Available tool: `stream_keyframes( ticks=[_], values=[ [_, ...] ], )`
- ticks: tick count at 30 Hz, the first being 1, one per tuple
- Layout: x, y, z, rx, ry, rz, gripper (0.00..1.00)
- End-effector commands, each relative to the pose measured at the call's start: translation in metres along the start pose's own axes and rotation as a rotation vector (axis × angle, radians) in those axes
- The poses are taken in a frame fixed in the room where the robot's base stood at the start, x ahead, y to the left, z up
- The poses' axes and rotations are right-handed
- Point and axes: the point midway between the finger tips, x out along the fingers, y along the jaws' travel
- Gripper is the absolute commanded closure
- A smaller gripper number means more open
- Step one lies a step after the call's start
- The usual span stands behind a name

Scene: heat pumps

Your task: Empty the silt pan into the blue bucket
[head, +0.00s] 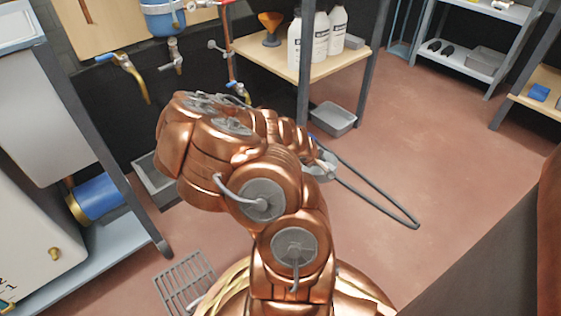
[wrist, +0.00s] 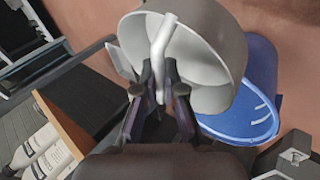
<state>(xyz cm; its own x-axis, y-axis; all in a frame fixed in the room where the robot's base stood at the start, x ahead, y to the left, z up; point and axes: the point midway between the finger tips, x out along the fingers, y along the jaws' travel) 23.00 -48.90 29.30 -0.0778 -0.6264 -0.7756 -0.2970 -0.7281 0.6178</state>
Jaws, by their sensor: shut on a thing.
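The silt pan (wrist: 222,45) is a round grey pan with a pale hollow inside in the wrist view. A pale bar handle (wrist: 163,45) crosses its open side. My gripper (wrist: 160,85) is shut on this handle, and the hollow side faces the wrist camera. The blue bucket (wrist: 240,120) shows behind and to the right of the pan, partly covered by it. In the head view my copper arm hides the gripper and most of the bucket. A small grey part (head: 322,168), probably the pan, shows beside the arm.
A long dark loop (head: 385,209) extends right of my arm; I cannot tell its owner. A grey tray (head: 333,118) sits by the wooden bench (head: 275,55), which holds white bottles (head: 320,38). A floor grate (head: 185,283) lies at lower left. Floor at right is clear.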

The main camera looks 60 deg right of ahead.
Motion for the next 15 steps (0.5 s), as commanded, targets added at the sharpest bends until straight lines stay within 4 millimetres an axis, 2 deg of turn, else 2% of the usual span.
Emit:
stream_keyframes(
  ticks=[15],
  values=[
    [0.005,-0.001,0.013,0.069,0.080,-0.030,1.00]
  ],
)
